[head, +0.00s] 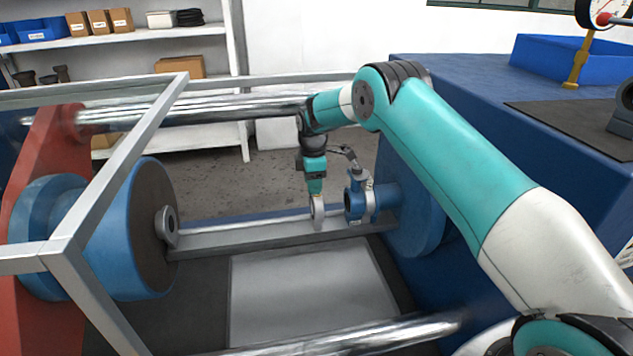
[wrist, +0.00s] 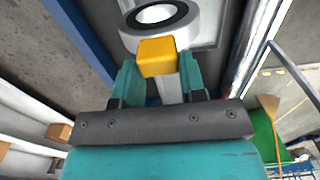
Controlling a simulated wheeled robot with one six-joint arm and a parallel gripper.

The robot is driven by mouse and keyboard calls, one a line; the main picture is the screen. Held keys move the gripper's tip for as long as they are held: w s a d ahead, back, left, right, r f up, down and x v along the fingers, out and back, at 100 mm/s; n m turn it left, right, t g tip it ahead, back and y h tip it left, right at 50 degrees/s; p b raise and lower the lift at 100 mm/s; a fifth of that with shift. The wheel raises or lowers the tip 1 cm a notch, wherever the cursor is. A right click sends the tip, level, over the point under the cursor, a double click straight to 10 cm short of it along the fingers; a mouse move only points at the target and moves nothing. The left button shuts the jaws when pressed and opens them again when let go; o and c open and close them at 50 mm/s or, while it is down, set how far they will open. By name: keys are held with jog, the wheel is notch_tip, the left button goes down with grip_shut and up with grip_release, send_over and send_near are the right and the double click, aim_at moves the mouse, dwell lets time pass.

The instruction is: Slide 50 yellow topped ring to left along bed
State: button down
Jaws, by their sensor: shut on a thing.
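My gripper (head: 315,188) points down over the grey bed (head: 270,237), between the two blue flanges. In the wrist view my gripper (wrist: 158,72) has its teal fingers closed on the yellow top (wrist: 157,52) of a grey ring (wrist: 182,32). In the head view this ring (head: 318,213) shows nearly edge-on, upright at the bed. The yellow top is hidden there by my fingers. A number on the ring cannot be read. Another grey ring (head: 168,226) stands at the left, by the dark face of the left blue flange (head: 112,255).
A blue valve body with a clamp (head: 361,200) stands close right of the held ring, before the right blue flange (head: 420,215). The bed between the held ring and the left ring looks clear. A grey metal frame (head: 125,165) crosses the left foreground.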

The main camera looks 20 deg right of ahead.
jog(key=shift+w+a, duration=0.2)
jog(key=shift+a, duration=0.9)
jog(key=shift+w+a, duration=0.25)
jog(key=shift+a, duration=0.95)
jog(key=shift+w+a, duration=0.25)
jog(key=shift+a, duration=0.95)
jog(key=shift+w+a+b, duration=0.25)
jog(key=shift+a, duration=0.95)
jog(key=shift+w+a+b, duration=0.25)
jog(key=shift+a, duration=1.1)
